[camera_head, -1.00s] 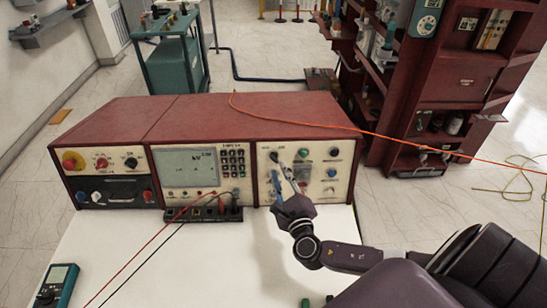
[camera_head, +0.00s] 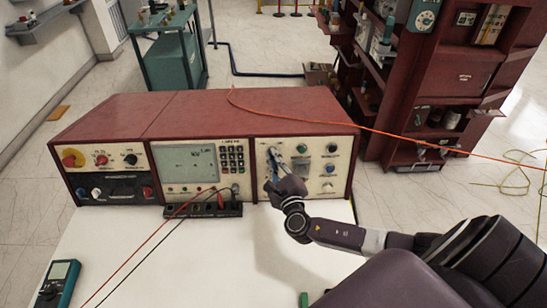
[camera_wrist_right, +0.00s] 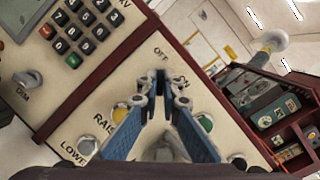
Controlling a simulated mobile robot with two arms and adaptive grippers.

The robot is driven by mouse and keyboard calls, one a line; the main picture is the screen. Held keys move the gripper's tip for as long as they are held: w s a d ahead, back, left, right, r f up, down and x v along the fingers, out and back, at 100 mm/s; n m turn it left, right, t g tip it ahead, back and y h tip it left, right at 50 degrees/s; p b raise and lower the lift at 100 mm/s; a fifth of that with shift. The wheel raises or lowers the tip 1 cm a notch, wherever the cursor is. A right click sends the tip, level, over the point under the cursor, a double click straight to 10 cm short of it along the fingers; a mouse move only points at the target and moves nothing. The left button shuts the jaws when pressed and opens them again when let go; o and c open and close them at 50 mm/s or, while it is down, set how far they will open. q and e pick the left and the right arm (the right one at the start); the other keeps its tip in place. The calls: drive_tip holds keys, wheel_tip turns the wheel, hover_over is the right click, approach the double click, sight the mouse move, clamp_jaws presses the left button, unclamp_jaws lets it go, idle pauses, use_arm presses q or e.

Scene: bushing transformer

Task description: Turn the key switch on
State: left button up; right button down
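The red-topped control console (camera_head: 220,110) stands on the white table. Its right panel (camera_head: 340,158) carries the key switch, with the OFF label (camera_wrist_right: 161,54) and ON label (camera_wrist_right: 182,80) showing in the right wrist view. My right gripper (camera_head: 273,160) reaches up to the upper left of this panel. In the right wrist view its blue fingers (camera_wrist_right: 161,88) point at the spot just below these labels, with a narrow gap between the tips. The key switch itself is mostly hidden by the fingertips; contact cannot be made out. My left gripper is out of view.
A green button (camera_wrist_right: 205,122) sits close beside the right finger. The RAISE and LOWER controls are near the left finger. An orange cable (camera_head: 400,137) crosses above the console. A red shelf cabinet (camera_head: 440,70) stands behind. A meter (camera_head: 58,284) lies at the table's left.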

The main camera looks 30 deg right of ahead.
drive_tip(key=shift+f, duration=0.1)
drive_tip(key=m+g+h+b, duration=0.1)
drive_tip(key=m+h+b, duration=0.1)
drive_tip(key=m, duration=0.5)
drive_tip(key=m+g+h+b, duration=0.2)
drive_tip(key=m+b, duration=0.3)
drive_tip(key=m, duration=0.3)
drive_tip(key=m+g+h+b, duration=0.1)
drive_tip(key=m+h+b, duration=0.2)
drive_tip(key=m, duration=0.4)
drive_tip(key=shift+w+a+b, duration=0.1)
drive_tip(key=shift+a+b, duration=0.1)
drive_tip(key=shift+b, duration=0.4)
drive_tip(key=shift+m, duration=0.4)
drive_tip(key=c, duration=2.2)
unclamp_jaws()
drive_tip(key=shift+o, duration=0.2)
